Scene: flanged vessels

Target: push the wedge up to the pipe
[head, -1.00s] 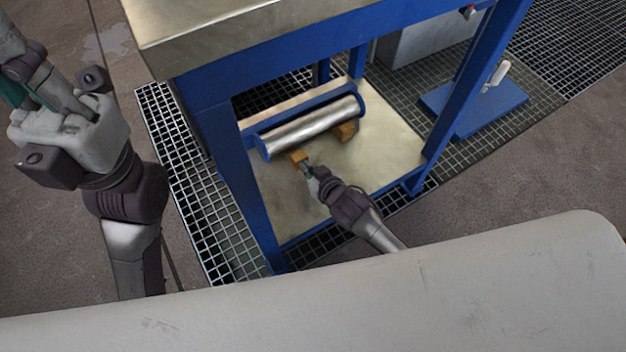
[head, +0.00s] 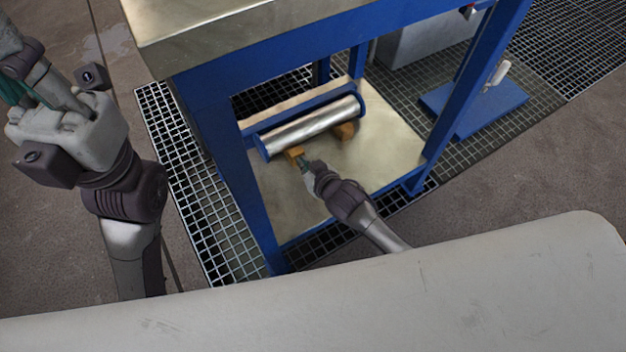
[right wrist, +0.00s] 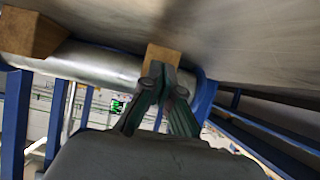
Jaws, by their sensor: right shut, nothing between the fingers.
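The silver pipe (head: 312,127) lies between blue end plates on the lower shelf of the blue-framed table; it also shows in the right wrist view (right wrist: 95,68). A wooden wedge (head: 294,151) sits at the near side of the pipe by its left end. I cannot tell whether it touches the pipe. A second wedge (head: 345,131) is by the right end. My right gripper (head: 302,161) is shut and empty, its tips at the near face of the left wedge. In the right wrist view this wedge (right wrist: 162,58) is right at the fingertips (right wrist: 162,84). My left gripper (head: 14,92) shows partly at the left edge.
The table's metal top (head: 200,25) overhangs the shelf, with blue legs (head: 262,215) at its corners. The shelf (head: 385,150) is bare to the right of my right arm. Floor grating (head: 205,200) surrounds the table.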

